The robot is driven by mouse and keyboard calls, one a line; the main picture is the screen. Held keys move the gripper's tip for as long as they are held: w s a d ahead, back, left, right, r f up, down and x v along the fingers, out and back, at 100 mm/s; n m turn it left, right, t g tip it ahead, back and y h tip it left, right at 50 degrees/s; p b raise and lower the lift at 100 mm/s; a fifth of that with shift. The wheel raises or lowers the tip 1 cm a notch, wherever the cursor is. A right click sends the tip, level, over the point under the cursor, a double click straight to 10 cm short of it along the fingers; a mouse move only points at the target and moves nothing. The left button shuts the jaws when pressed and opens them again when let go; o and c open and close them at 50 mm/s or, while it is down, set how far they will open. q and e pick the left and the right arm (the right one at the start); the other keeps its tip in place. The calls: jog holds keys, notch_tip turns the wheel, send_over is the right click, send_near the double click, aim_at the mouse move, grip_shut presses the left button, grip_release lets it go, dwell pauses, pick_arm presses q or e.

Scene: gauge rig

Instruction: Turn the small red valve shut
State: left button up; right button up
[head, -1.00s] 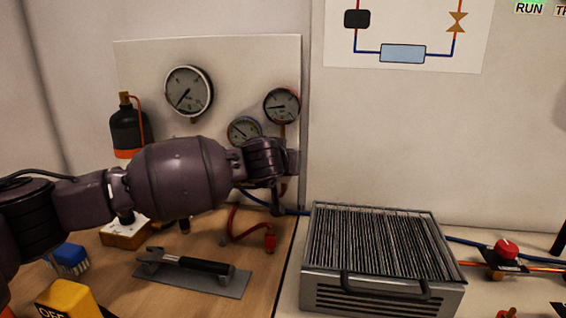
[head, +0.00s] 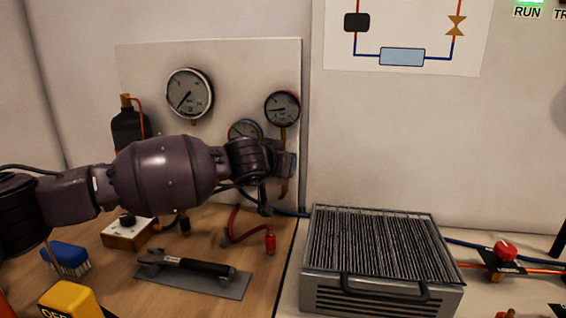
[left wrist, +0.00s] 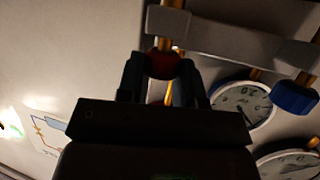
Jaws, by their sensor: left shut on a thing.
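In the left wrist view, the small red valve knob (left wrist: 162,65) is dark red and sits on a brass pipe. My left gripper (left wrist: 160,78) has one finger on each side of it and is shut on it. In the head view my left arm reaches in front of the gauge panel, and the wrist (head: 250,160) hides the knob and fingertips. My right gripper is in neither view.
A blue knob (left wrist: 293,97) and a gauge (left wrist: 240,104) are close to my left gripper. A ribbed metal box (head: 380,285) stands below right. Another red knob (head: 505,250) is at the far right.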

pick_arm(q)
jog(key=shift+m+g+h, duration=0.6)
jog(key=shift+m+h, duration=0.4)
jog(key=o, duration=0.9)
jog(key=shift+a, duration=0.1)
